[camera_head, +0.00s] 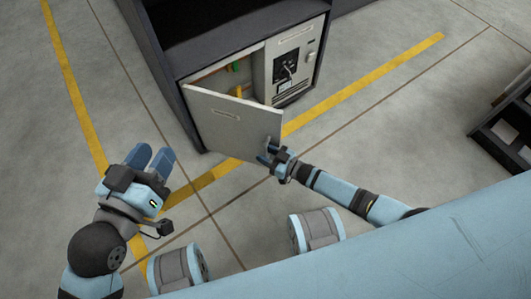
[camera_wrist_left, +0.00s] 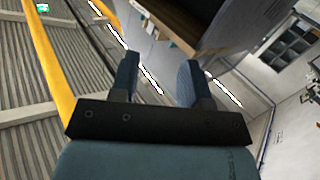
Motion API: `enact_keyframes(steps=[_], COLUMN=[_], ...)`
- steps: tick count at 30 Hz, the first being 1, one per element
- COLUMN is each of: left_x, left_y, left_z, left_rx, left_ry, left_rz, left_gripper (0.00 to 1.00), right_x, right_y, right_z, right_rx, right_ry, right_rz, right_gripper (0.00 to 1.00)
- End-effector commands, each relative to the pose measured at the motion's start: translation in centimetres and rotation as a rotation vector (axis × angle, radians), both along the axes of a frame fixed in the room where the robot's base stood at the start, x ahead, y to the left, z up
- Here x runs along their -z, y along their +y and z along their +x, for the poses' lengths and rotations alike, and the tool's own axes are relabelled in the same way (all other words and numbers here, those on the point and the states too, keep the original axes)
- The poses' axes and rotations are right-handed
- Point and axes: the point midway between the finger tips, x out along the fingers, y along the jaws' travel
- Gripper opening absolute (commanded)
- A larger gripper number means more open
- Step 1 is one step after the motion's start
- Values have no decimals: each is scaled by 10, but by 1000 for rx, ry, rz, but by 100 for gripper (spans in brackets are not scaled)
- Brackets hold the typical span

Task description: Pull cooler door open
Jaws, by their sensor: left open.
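The cooler door (camera_head: 225,124) is a light grey panel on the front of a dark cabinet. It stands partly open, swung out toward me, with a gap above it showing the inside. My right gripper (camera_head: 268,154) is at the door's free edge, near its lower right corner. Its fingers are small here, and I cannot tell whether they close on the door or a handle. My left gripper (camera_head: 151,159) is open and empty, left of the door and apart from it. Its two blue fingers also show spread in the left wrist view (camera_wrist_left: 158,80).
A panel with a black switch (camera_head: 287,67) is beside the door opening. Yellow and green parts (camera_head: 235,68) show inside. A dark shelf unit (camera_head: 507,135) stands at the far right. The grey floor with yellow lines (camera_head: 375,78) is clear around the cabinet.

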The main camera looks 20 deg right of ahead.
Motion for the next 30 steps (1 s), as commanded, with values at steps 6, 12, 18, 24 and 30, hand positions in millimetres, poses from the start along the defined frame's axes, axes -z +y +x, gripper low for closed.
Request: enact_keyframes(steps=[6, 12, 18, 24, 30], left_x=[0, -6, -24, -41, -49], left_y=[0, 0, 0, 2, 3], left_z=[0, 0, -1, 0, 0], left_rx=[0, -1, -25, -41, -51], left_ry=[1, -3, -39, -90, -120], left_rz=[0, -4, -47, -70, -86], left_gripper=[43, 43, 43, 43, 43], right_x=[0, -2, -3, -2, -1], right_y=[1, -9, -39, -70, -90], right_z=[0, -10, -41, -73, -93], right_rx=[-1, 0, 0, 0, 1], right_ry=[0, 1, 3, 2, 1], right_rz=[1, 1, -1, -1, -1], right_gripper=[39, 39, 39, 39, 39])
